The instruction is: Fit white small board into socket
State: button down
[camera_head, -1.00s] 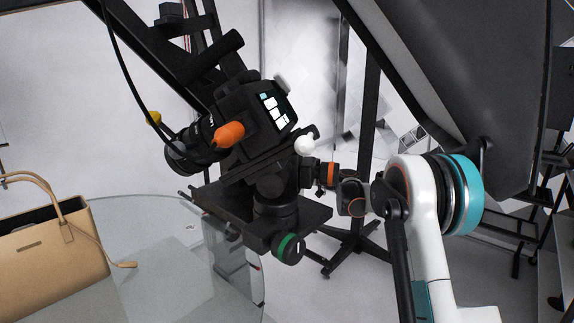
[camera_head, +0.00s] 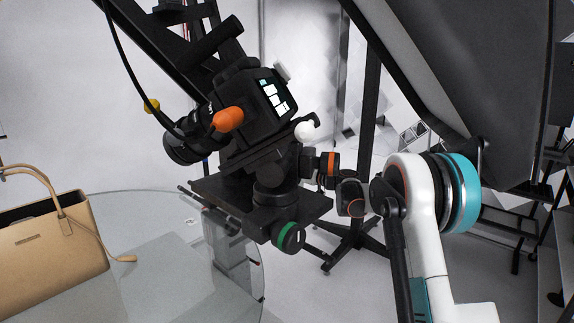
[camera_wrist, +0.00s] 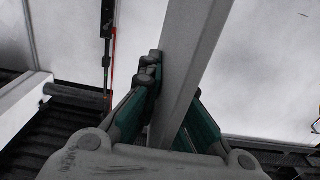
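In the wrist view, a long pale grey-white piece (camera_wrist: 190,65), which looks like the white small board, runs from the top edge down between the teal fingers of my gripper (camera_wrist: 168,88). The fingers lie close against it on both sides, and it hides part of the right finger. My gripper appears shut on it. In the head view, my white and teal arm (camera_head: 428,215) is at the right, but the gripper and board cannot be made out there. I cannot identify the socket in either view.
A black camera rig (camera_head: 262,190) with orange and green knobs stands left of my arm. A tan handbag (camera_head: 50,250) sits on a glass table (camera_head: 160,285) at lower left. A large dark panel (camera_head: 470,80) slants overhead at right. A black stand (camera_head: 350,240) is behind.

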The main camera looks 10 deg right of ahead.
jog(key=shift+f, duration=0.15)
jog(key=c, duration=1.7)
grip_release()
jog(key=v, duration=1.2)
